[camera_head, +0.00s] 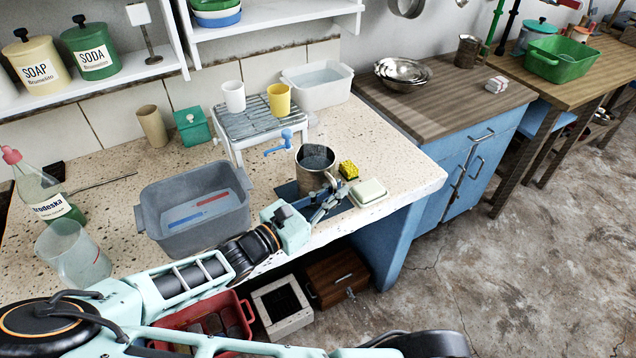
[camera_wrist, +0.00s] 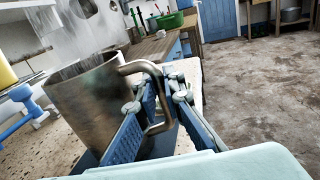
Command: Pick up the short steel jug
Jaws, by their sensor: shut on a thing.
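The short steel jug (camera_head: 316,168) stands upright near the front edge of the speckled stone counter, its open top facing up. It also fills the left part of the wrist view (camera_wrist: 88,105), with its bent handle towards my gripper. My gripper (camera_head: 331,192) comes in from the front and is shut on the jug's handle. In the wrist view the blue fingers (camera_wrist: 158,98) lie on both sides of the handle. A dark blue mat (camera_head: 289,189) shows under the jug. I cannot tell whether the jug's base touches it.
A yellow sponge (camera_head: 348,169) and a pale soap dish (camera_head: 368,192) are close to the jug's right. A blue tap (camera_head: 280,144) and a rack (camera_head: 250,119) with two cups are behind it. A grey basin (camera_head: 195,232) stands left. Counter behind the sponge is clear.

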